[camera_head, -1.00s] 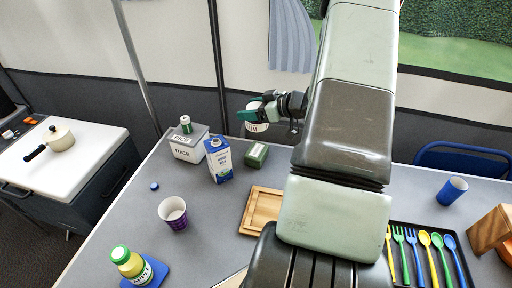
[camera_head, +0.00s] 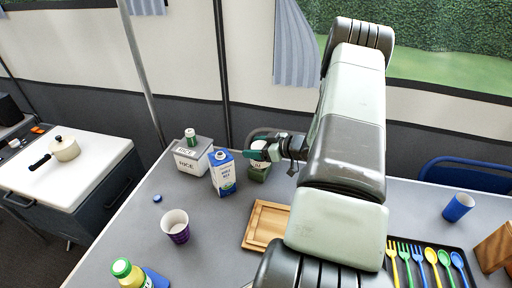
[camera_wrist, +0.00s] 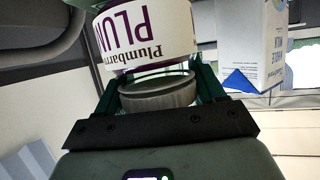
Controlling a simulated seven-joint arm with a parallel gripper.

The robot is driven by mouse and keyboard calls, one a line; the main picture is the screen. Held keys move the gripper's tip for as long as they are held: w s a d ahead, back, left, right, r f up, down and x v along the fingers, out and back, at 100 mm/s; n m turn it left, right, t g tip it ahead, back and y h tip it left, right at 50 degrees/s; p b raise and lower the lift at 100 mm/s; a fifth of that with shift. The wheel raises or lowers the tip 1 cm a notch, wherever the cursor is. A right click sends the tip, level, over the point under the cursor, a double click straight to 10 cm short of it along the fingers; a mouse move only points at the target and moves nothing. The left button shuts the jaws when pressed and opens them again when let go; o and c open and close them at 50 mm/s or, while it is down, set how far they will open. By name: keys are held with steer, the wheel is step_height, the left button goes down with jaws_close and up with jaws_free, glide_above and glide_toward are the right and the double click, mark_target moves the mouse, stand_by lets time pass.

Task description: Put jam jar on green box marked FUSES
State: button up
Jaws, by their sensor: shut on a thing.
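The jam jar (camera_head: 257,161) has a white label with dark lettering. In the wrist view the jar (camera_wrist: 150,35) shows "Plumbarn" and "PLUM" in purple. My gripper (camera_head: 264,149) is shut on it, with green fingers on its sides. In the head view the jar is right over the green box (camera_head: 259,176) and hides much of it. I cannot tell whether the jar touches the box. The FUSES marking cannot be read.
A milk carton (camera_head: 222,173) stands close left of the green box, with a RICE box (camera_head: 193,158) beyond it. A wooden board (camera_head: 254,240) and a purple cup (camera_head: 176,232) are nearer. Bare grey table lies between the cup and board.

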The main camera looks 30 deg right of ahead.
steer(key=shift+f, duration=0.15)
steer(key=o, duration=1.3)
steer(key=shift+s+d+r, duration=0.2)
steer(key=shift+s+r, duration=0.05)
steer(key=shift+r, duration=0.05)
steer(key=v, duration=1.1)
steer(key=shift+s, duration=0.25)
